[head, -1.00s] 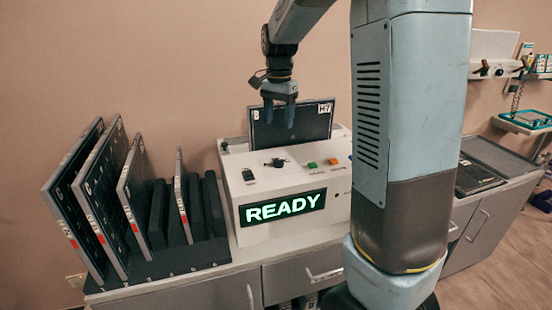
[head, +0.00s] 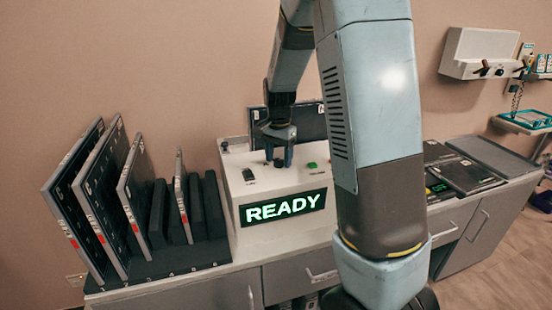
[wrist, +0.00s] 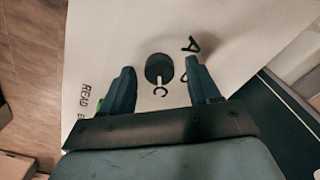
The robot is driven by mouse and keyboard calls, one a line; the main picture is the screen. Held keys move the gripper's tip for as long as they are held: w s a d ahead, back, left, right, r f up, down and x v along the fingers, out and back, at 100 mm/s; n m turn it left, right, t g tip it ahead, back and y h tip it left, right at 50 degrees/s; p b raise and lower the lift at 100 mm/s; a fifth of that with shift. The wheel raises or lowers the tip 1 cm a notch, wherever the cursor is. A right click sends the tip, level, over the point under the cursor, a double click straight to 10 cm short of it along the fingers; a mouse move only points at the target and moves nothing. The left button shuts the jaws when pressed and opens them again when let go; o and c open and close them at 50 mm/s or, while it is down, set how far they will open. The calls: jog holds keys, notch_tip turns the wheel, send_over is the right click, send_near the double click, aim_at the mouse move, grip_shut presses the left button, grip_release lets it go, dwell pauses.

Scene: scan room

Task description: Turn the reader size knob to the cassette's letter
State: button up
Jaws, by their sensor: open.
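The reader (head: 240,185) is a white box on the counter, its display (head: 283,207) showing green READY. A dark cassette (head: 312,125) stands upright at its back; its letter is not readable now. My gripper (head: 279,160) is open and points down over the reader's top, hiding the knob in the head view. In the wrist view, the round black size knob (wrist: 158,68) lies between the open fingertips (wrist: 160,70), with gaps on both sides. Another mark is partly hidden by a finger.
A black rack (head: 185,255) with several upright panels (head: 95,200) stands left of the reader. A black switch (head: 248,174) and a green button (head: 311,165) sit on the reader's top. Flat dark panels (head: 465,175) lie on the counter at right.

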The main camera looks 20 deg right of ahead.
jog(key=shift+f, duration=0.2)
jog(key=c, duration=1)
jog(key=shift+a, duration=0.35)
jog(key=shift+c, duration=0.2)
jog(key=shift+d+r, duration=0.1)
jog(key=shift+d, duration=0.2)
jog(key=n, duration=0.3)
jog(key=shift+w+d, duration=0.1)
jog(key=shift+d, duration=0.05)
jog(key=n, duration=0.4)
jog(key=shift+n, duration=2.4)
